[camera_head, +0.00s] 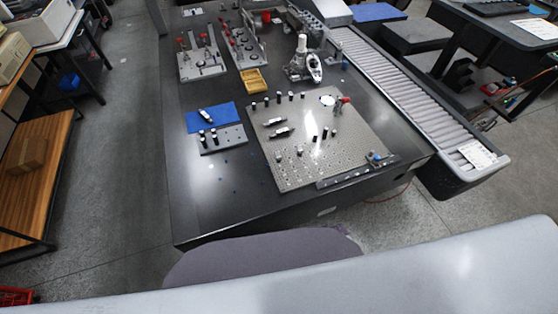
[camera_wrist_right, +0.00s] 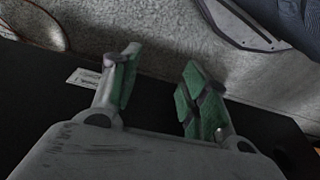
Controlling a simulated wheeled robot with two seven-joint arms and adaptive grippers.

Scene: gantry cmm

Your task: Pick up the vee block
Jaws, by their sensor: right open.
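I cannot pick out the vee block for certain. Two small dark and light elongated pieces (camera_head: 280,132) lie on the grey perforated plate (camera_head: 300,165) on the black table, too small to identify. A similar small piece (camera_head: 206,116) lies on the blue mat (camera_head: 226,114) left of the plate. My right gripper (camera_wrist_right: 160,62) shows in the right wrist view with its two green-padded fingers apart and nothing between them. It is over the dark table side and grey floor, away from these pieces. My left gripper is in neither view.
Several short posts stand on the plate and on a small grey block (camera_head: 223,139). A yellow tray (camera_head: 253,80) and fixtures (camera_head: 201,62) stand farther back. A roller conveyor (camera_head: 410,95) runs along the right. The table's front left corner (camera_head: 205,205) is clear.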

